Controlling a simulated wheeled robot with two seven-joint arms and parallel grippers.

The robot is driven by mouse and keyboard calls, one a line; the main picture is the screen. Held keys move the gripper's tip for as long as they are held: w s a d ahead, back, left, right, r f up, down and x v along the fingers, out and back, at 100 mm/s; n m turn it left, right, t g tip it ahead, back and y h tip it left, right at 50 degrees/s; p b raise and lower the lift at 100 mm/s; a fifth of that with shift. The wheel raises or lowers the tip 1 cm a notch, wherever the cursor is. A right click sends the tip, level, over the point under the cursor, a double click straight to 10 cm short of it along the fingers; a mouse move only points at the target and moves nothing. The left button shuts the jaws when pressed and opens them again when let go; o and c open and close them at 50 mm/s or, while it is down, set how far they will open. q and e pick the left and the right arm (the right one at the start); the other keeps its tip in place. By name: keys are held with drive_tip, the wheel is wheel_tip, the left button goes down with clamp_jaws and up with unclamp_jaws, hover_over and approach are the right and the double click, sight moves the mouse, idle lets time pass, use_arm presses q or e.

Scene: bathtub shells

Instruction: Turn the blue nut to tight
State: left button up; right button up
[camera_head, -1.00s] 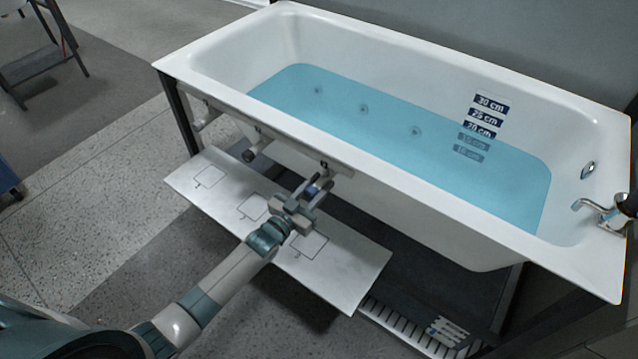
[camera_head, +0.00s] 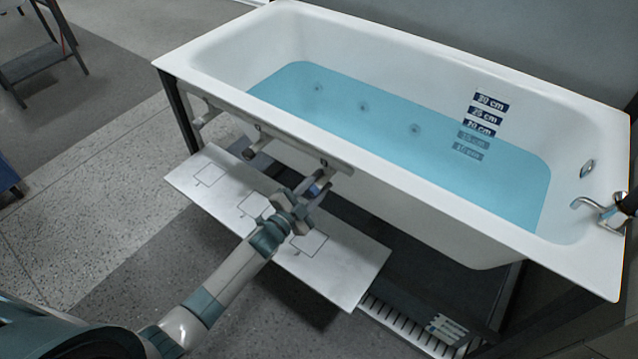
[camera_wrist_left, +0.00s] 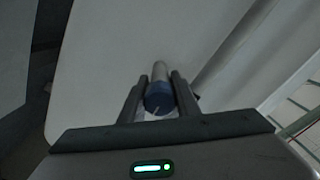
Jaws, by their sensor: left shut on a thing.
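The blue nut (camera_head: 315,189) sits at the end of a short grey pipe under the near rim of the bathtub. In the left wrist view, the blue nut (camera_wrist_left: 158,97) lies between the two fingers, with a white mark on its face and the pale pipe (camera_wrist_left: 159,70) behind it. My left gripper (camera_head: 318,187) is shut on the nut, and its fingers partly cover it in the head view.
The white bathtub (camera_head: 400,165) holds blue water (camera_head: 400,130). Other pipe stubs (camera_head: 250,153) hang from the rail to the left. A pale board (camera_head: 345,275) with outlined squares lies below my left gripper. A chrome tap (camera_head: 597,208) is at the far right.

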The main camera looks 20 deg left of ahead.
drive_tip(key=shift+s, duration=0.1)
drive_tip(key=shift+s+f, duration=0.1)
drive_tip(key=shift+s, duration=0.3)
use_arm(q)
drive_tip(key=o, duration=1)
drive_tip(key=shift+o, duration=0.2)
use_arm(e)
drive_tip(key=shift+w, duration=0.35)
drive_tip(key=shift+w, duration=0.2)
use_arm(q)
drive_tip(key=shift+s, duration=0.15)
use_arm(e)
drive_tip(key=shift+w, duration=0.1)
